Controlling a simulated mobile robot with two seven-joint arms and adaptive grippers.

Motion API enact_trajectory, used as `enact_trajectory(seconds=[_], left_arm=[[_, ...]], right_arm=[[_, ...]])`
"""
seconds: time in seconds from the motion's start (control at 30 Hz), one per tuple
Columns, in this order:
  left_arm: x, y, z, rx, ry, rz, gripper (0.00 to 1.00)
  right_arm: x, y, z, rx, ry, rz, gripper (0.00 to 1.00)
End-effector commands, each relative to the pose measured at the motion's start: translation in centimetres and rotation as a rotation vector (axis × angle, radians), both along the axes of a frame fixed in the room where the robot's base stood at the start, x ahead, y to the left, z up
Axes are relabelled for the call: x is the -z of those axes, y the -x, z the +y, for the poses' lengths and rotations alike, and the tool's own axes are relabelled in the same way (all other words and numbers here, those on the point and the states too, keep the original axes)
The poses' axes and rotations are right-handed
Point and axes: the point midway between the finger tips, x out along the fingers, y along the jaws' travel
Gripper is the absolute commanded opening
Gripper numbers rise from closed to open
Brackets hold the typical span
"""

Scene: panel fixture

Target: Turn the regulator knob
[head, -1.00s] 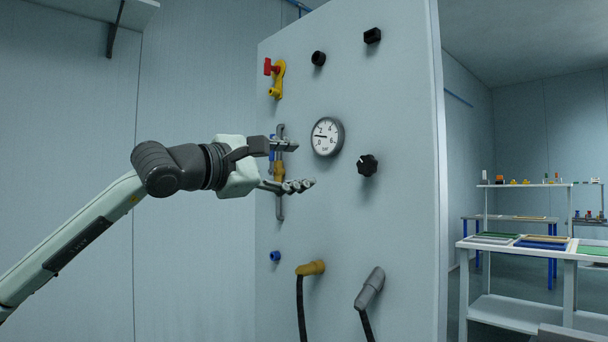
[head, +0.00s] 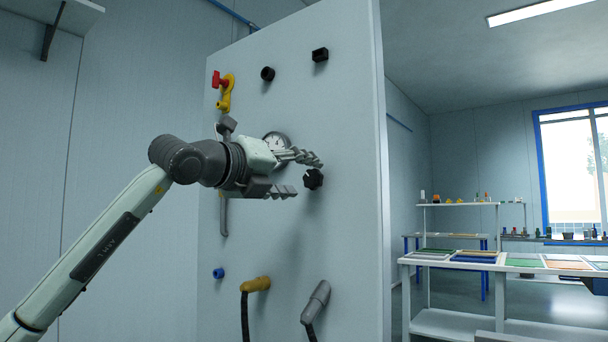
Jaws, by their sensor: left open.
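The regulator knob (head: 313,179) is a black lobed knob on the light grey panel (head: 345,120), right of centre in the head view. The round pressure gauge (head: 274,139) sits up and left of it, partly hidden behind my left gripper. My left gripper (head: 309,175) is open, with its two fingers pointing right toward the knob. The upper finger reaches just above the knob in the picture, and the lower finger ends below and left of it. I see no clear contact with the knob. My right gripper is out of view.
A red-handled yellow valve (head: 225,92) and two black fittings (head: 267,74) (head: 320,55) sit higher on the panel. A yellow hose connector (head: 256,285) and a grey one (head: 316,302) are below. Shelves with trays (head: 470,258) stand at the right.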

Motion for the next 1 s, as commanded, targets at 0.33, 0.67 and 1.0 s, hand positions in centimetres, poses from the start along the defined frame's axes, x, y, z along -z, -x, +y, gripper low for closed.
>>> enact_trajectory(seconds=[0.33,0.67,1.0], left_arm=[[0.0,-2.6,-1.9,0.000,-0.002,-0.003,0.56],[0.0,-2.7,-1.9,0.000,-0.002,-0.003,0.43],[0.0,-2.7,-1.9,0.000,-0.002,-0.003,0.06]], right_arm=[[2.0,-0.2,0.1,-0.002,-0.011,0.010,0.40],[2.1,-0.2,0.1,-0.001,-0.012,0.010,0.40],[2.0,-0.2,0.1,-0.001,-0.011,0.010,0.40]])
